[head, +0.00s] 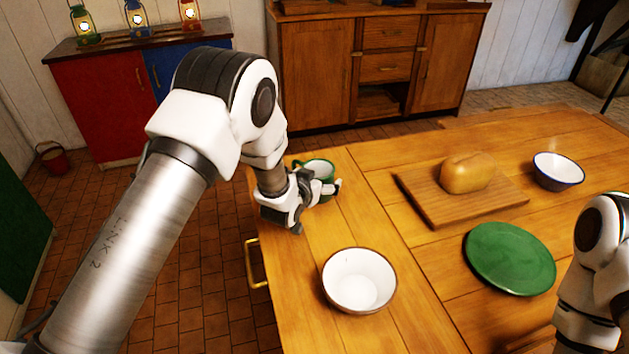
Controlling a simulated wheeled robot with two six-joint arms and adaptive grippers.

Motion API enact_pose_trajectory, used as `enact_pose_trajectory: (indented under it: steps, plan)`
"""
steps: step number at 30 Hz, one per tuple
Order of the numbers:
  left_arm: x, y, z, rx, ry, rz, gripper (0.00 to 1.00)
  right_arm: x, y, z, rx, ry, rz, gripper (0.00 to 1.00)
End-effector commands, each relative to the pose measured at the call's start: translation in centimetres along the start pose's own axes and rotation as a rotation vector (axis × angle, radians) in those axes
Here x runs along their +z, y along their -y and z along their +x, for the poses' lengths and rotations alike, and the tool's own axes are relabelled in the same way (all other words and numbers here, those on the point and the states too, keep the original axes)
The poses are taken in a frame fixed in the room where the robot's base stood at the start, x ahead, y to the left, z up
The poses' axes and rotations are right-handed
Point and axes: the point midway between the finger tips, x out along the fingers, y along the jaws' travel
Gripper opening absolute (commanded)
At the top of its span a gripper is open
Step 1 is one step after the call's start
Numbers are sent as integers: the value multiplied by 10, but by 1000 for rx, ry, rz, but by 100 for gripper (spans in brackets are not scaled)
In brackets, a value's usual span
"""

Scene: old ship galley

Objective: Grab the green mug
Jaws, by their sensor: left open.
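The green mug (319,169) with a white inside stands near the left far corner of the wooden table. My left gripper (318,196) is at the mug's near side, partly in front of it. The gripper is open, and it hides the mug's lower part. I cannot tell whether a finger touches the mug. Part of my right arm shows at the right edge, but its gripper is out of view.
On the table (400,232) are a white bowl (359,281), a green plate (510,259), a bread loaf (467,173) on a cutting board (430,204), and a blue-rimmed bowl (558,171). A wooden cabinet (312,75) stands behind. The table between the mug and white bowl is clear.

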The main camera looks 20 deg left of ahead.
Motion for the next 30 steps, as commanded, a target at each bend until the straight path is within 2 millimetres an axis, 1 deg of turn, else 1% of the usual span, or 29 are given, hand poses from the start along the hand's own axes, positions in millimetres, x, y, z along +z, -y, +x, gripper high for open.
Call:
enact_pose_trajectory:
  steps: [1, 2, 3, 5, 6, 7, 17, 23, 27, 28, 30]
  plan:
    - [0, 0, 0, 0, 0, 0, 100, 0, 0, 0, 0, 0, 0, 40]
    - [0, 0, 0, 0, 0, 0, 93, 0, 0, 0, 0, 0, 0, 40]
    - [0, 0, 0, 0, 0, 0, 79, 0, 0, 0, 0, 0, 0, 40]
    - [0, 0, 0, 0, 0, 0, 57, 0, 0, 0, 0, 0, 0, 40]
    - [0, 0, 0, 0, 0, 0, 43, 0, 0, 0, 0, 0, 0, 40]
    - [0, 0, 0, 0, 0, 0, 38, 0, 0, 0, 0, 0, 0, 40]
    - [-1, 0, -1, 0, -1, 0, 38, 0, 0, 0, 0, 0, 0, 40]
    - [-15, 0, -6, 0, -2, 0, 38, 0, 0, 2, 0, 0, 0, 40]
    - [-33, 1, -14, 0, -4, -1, 38, 0, 0, 3, 0, 0, 0, 40]
    - [-34, 2, -17, -1, -2, -1, 38, 0, 0, 4, 0, 0, 0, 40]
    - [-26, 5, -30, -2, 3, -2, 38, 0, 0, 5, 0, 0, 0, 40]
